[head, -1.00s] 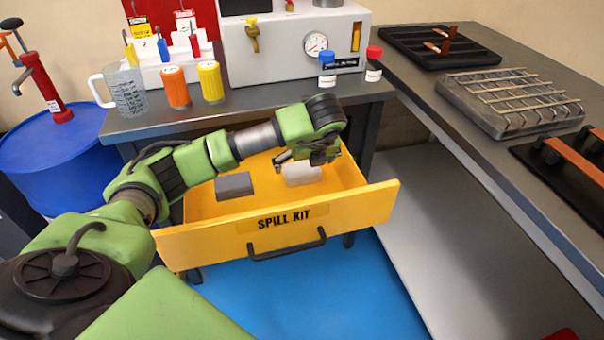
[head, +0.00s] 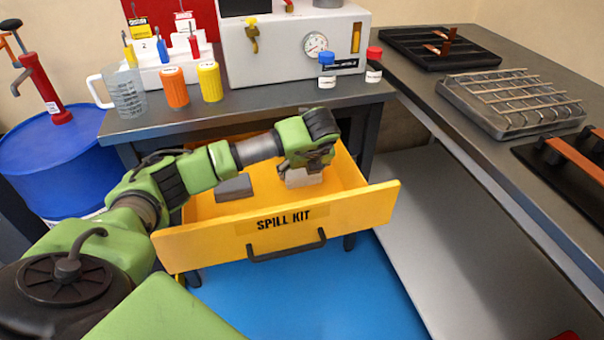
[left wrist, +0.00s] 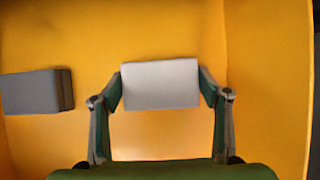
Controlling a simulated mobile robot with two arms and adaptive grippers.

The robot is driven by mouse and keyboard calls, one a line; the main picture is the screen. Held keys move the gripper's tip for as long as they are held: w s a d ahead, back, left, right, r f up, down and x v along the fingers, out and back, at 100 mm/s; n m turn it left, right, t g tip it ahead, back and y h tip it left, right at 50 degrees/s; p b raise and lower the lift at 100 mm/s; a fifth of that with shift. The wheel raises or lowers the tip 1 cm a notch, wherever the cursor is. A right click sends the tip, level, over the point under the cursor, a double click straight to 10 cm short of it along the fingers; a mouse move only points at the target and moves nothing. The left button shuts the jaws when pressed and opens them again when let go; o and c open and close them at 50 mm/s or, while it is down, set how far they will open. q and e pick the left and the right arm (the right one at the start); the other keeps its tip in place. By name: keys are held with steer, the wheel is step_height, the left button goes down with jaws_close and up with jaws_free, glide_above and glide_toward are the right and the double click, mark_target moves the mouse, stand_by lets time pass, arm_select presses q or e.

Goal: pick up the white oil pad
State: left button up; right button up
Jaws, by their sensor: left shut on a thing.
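The white oil pad (head: 302,179) is in the open yellow drawer labelled SPILL KIT (head: 283,232), towards its right side. In the left wrist view the pad (left wrist: 160,84) is a pale block between the two fingers. My left gripper (left wrist: 161,90) is shut on it, one finger against each end. In the head view the gripper (head: 305,168) hides the pad's upper part. Whether the pad still touches the drawer floor I cannot tell. My right gripper is not in view.
A grey block (head: 234,187) lies left of the pad in the drawer. The drawer's walls surround both. Above the drawer, the bench (head: 240,108) holds a jug (head: 126,93), orange (head: 173,87) and yellow (head: 210,82) containers, and small bottles.

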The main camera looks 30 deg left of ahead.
arm_select(q)
step_height(320, 180, up, 3)
steer(key=shift+f+p, duration=0.1)
steer(key=shift+p, duration=0.2)
step_height(320, 180, up, 6)
steer(key=shift+r+p, duration=0.1)
steer(key=shift+p, duration=0.3)
steer(key=shift+r, duration=0.55)
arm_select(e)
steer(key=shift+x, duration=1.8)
